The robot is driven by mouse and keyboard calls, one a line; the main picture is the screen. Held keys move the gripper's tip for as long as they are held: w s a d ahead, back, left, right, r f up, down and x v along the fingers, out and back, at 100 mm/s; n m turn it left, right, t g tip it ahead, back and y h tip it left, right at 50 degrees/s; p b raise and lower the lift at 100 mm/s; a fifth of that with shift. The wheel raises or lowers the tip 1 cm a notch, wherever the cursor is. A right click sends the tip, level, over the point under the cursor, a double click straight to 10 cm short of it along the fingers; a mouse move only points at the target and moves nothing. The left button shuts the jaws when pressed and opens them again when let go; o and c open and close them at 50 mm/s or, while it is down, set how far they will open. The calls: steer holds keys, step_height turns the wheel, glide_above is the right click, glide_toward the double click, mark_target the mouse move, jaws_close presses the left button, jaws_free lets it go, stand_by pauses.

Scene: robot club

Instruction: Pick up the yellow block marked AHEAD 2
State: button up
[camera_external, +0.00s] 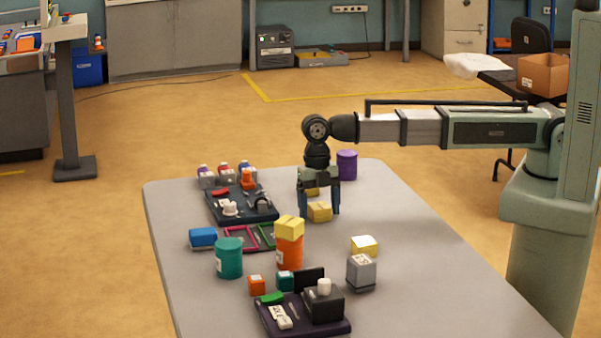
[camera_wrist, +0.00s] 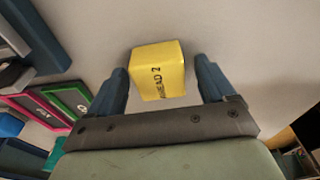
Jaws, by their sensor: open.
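The yellow block marked AHEAD 2 (camera_wrist: 158,72) lies on the grey table between the spread fingers of my gripper (camera_wrist: 161,72) in the wrist view. A gap shows on each side of it. In the external view my gripper (camera_external: 320,208) points down at the table, with a yellow block (camera_external: 320,212) between its fingertips. A second yellow patch (camera_external: 311,191) shows higher between the fingers, partly hidden. Another yellow block (camera_external: 289,228) sits on an orange cylinder, and one with a pale top (camera_external: 364,245) lies further right; I cannot read their marks.
A purple cylinder (camera_external: 347,165) stands close behind my gripper. A dark tray of parts (camera_external: 268,216), pink and green frames (camera_external: 241,238), a teal cylinder (camera_external: 229,258) and the orange cylinder (camera_external: 289,253) stand to the left.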

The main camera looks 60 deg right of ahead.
steer(key=c, duration=1.1)
